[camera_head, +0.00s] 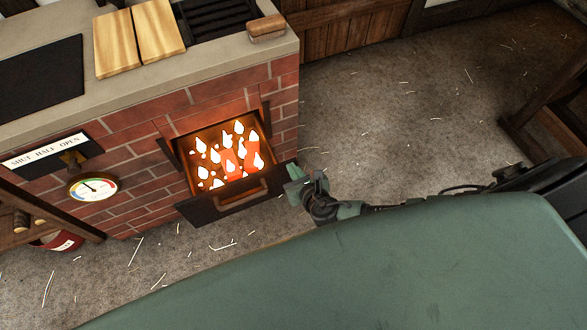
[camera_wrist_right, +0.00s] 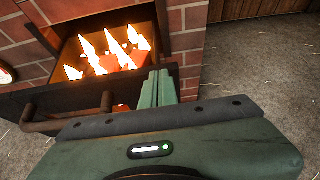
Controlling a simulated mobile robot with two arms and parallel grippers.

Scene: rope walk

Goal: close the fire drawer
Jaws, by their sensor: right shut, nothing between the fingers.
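The fire drawer (camera_head: 188,210) stands pulled out of the brick stove, with flames and glowing pieces inside it. Its dark front carries a brown bar handle (camera_head: 242,194). In the right wrist view the drawer front (camera_wrist_right: 68,103) is at the left and the handle (camera_wrist_right: 68,117) runs along its lower left. My right gripper (camera_head: 295,181) is at the right end of the drawer front, its green fingers (camera_wrist_right: 157,88) shut and empty. The fingertips overlap the front's right end in the wrist view; I cannot tell whether they touch. My left gripper is out of view.
The brick stove (camera_head: 115,160) has a stone top with two wooden boards (camera_head: 139,38). A "SHUT HALF OPEN" plate (camera_head: 45,149) and a round gauge (camera_head: 93,188) are left of the drawer. A wooden frame (camera_head: 555,125) stands at right. Straw-strewn floor (camera_head: 390,110) lies open between.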

